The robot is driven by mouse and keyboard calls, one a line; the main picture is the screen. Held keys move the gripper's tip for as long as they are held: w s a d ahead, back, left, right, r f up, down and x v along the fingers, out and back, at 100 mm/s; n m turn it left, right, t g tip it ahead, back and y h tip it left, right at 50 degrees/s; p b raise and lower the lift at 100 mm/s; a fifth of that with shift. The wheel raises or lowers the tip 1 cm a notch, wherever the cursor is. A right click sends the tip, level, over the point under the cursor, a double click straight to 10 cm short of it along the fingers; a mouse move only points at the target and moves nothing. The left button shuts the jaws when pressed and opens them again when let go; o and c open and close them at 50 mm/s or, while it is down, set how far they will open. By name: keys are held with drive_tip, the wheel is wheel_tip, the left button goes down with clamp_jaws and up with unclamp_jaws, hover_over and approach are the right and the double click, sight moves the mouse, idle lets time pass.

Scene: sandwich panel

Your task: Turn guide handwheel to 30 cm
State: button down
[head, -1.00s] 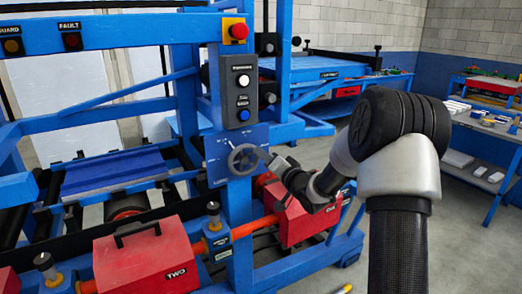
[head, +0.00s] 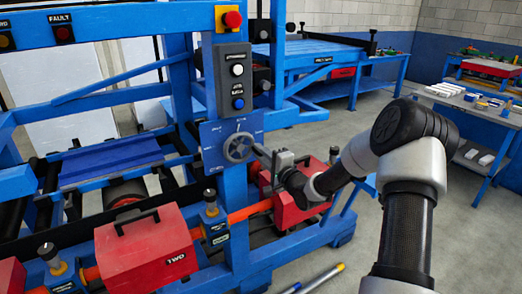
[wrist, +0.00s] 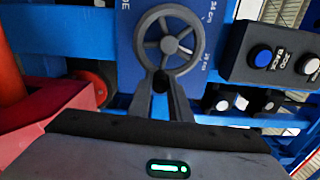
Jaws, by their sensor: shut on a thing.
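The guide handwheel (head: 239,147) is a grey spoked wheel on a blue dial plate (head: 214,159) on the blue machine post. Its thin pointer stands nearly straight up in the head view; the small dial marks are hard to read. The handwheel (wrist: 168,40) fills the top middle of the wrist view, with centimetre marks on the plate to its right. My gripper (wrist: 162,78) is shut on the wheel's dark handle (wrist: 160,84) at the near rim. In the head view my gripper (head: 262,153) reaches the wheel from the right, its fingertips small there.
A control box (head: 236,80) with white and blue buttons sits above the dial, with a red emergency button (head: 232,19) higher up. Red boxes (head: 147,249) line an orange bar below. Open floor lies at right, before a blue bench (head: 470,128).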

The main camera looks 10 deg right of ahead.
drive_tip(key=shift+f+m, duration=0.25)
drive_tip(key=shift+m, duration=0.05)
idle(0.4)
drive_tip(key=c, duration=1.6)
unclamp_jaws()
drive_tip(key=shift+c, duration=0.2)
drive_tip(key=v, duration=1.7)
drive_tip(key=shift+s, duration=0.25)
drive_tip(key=shift+r, duration=0.1)
